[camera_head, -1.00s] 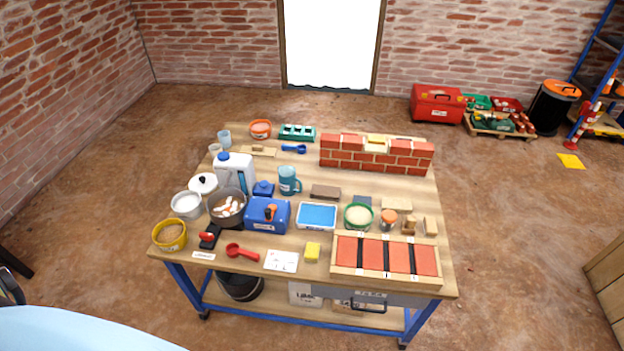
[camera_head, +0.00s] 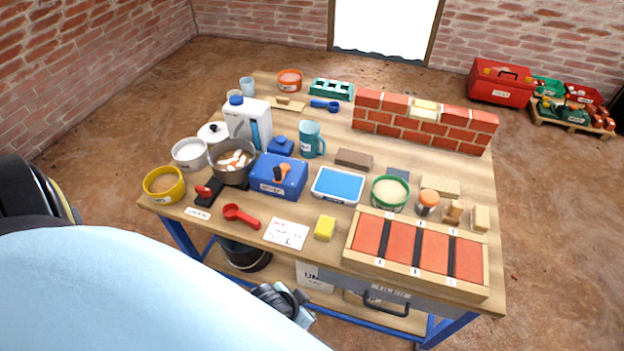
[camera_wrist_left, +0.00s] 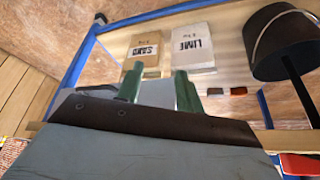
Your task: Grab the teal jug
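The teal jug (camera_head: 309,140) stands upright on the workbench, a little left of its middle in the head view. Its handle points right, and a pale label is on its side. My left gripper (camera_head: 287,303) shows partly at the bottom of the head view, low in front of the bench and well away from the jug. In the left wrist view its two green fingers (camera_wrist_left: 158,85) are apart, with nothing held between them. The jug is not in the left wrist view. My right gripper is not in view.
Around the jug are a white bottle (camera_head: 249,124), a small blue container (camera_head: 281,146), a blue toolbox (camera_head: 278,178) and a brown block (camera_head: 354,159). A brick wall (camera_head: 440,125) stands behind right. Under the bench are a lime bag (camera_wrist_left: 192,48) and a black bucket (camera_wrist_left: 282,45).

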